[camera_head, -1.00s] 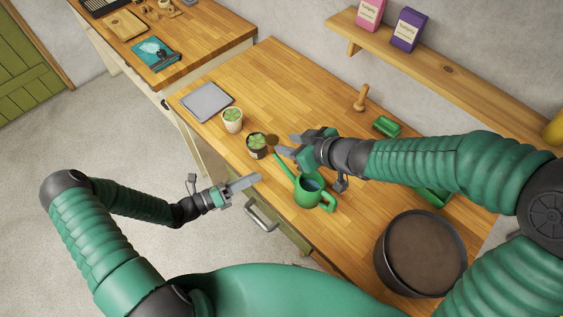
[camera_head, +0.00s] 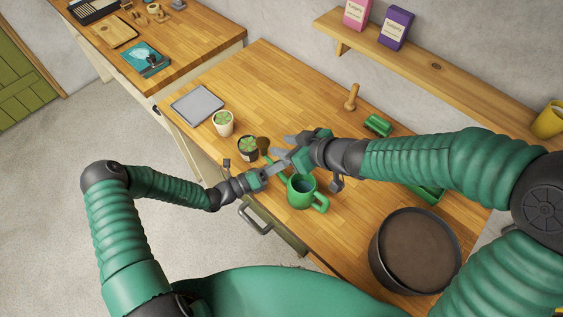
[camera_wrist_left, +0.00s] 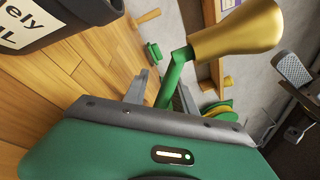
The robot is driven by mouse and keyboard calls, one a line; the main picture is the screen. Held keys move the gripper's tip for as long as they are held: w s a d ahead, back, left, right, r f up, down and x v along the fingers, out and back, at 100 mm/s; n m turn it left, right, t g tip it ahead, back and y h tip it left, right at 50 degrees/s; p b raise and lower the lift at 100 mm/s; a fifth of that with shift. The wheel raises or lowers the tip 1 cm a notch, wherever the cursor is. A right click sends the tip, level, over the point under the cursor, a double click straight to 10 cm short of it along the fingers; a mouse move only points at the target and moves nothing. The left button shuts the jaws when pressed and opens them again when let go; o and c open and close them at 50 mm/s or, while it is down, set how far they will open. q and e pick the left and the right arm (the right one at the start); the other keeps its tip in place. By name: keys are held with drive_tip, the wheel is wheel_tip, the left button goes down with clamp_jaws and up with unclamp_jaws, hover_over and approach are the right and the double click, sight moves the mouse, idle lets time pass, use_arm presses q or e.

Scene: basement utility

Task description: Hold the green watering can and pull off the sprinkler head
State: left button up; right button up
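The green watering can (camera_head: 301,192) stands upright on the wooden bench, its spout reaching up and left to the gold sprinkler head (camera_head: 262,144). In the left wrist view the sprinkler head (camera_wrist_left: 238,32) sits on the end of the green spout (camera_wrist_left: 172,78). My left gripper (camera_wrist_left: 163,92) is open, its fingers on either side of the spout below the head; firm contact does not show. My right gripper (camera_head: 286,149) is open and empty, just right of the sprinkler head and above the can. Parts of the spout are hidden by the grippers in the head view.
Two potted plants, a dark pot (camera_head: 248,148) and a pale pot (camera_head: 223,123), stand left of the sprinkler head. A large round pot (camera_head: 416,250) stands at the right. A grey slab (camera_head: 197,103) lies at the back left.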

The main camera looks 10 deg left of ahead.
use_arm(q)
drive_tip(key=shift+d, duration=0.5)
clamp_jaws()
drive_tip(key=shift+a, duration=0.5)
drive_tip(key=shift+s+d, duration=0.1)
drive_tip(key=shift+d, duration=0.05)
idle(0.9)
